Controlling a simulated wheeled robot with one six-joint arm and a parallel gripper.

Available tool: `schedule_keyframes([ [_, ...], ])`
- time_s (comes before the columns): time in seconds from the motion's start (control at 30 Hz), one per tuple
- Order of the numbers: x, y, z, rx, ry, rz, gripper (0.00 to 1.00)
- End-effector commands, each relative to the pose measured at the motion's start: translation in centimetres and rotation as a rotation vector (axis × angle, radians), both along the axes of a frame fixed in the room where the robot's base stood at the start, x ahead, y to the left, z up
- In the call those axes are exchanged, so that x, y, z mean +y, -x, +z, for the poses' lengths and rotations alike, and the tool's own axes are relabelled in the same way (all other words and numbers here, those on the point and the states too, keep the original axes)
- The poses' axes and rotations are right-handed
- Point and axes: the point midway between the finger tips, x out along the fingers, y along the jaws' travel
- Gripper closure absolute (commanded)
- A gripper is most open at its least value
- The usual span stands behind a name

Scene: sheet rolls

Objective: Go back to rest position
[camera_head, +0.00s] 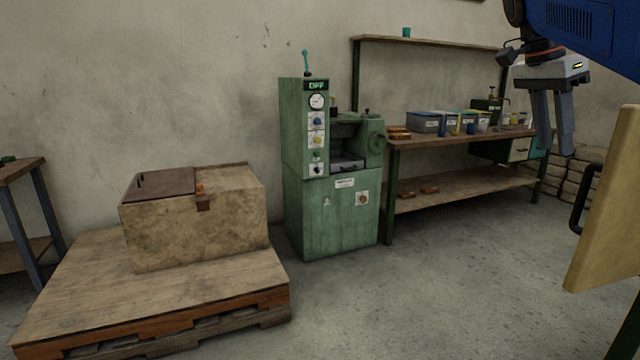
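My gripper (555,150) hangs at the upper right of the head view, with its two grey fingers pointing down. A narrow gap shows between the fingers, and nothing is held in it. It is in front of the right part of the workbench (460,141) in the picture, apart from any object. My blue arm comes in from the top right corner. A green machine (340,215) with a display reading OFF stands in the middle, by the wall.
A stained box (230,215) with a brown lid sits on a wooden pallet (80,310) at left. Several bins (425,122) stand on the bench. A pale wooden panel (605,210) with a black handle is close at right. The front middle floor (400,300) is clear.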

Motion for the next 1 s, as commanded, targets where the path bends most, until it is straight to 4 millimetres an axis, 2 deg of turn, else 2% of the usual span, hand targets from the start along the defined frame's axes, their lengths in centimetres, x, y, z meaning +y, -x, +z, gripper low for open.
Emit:
schedule_keyframes([
  [0.37,7.3,5.8,-11.5,0.003,-0.052,0.629,0.68],
  [0.6,11.6,10.3,-20.3,-0.017,-0.052,0.999,0.68],
  [0.8,14.8,14.4,-28.1,-0.046,-0.026,1.283,0.68],
  [0.9,16.0,16.2,-31.6,-0.060,-0.008,1.396,0.68],
  [1.0,16.8,17.5,-34.3,-0.071,0.010,1.481,0.68],
])
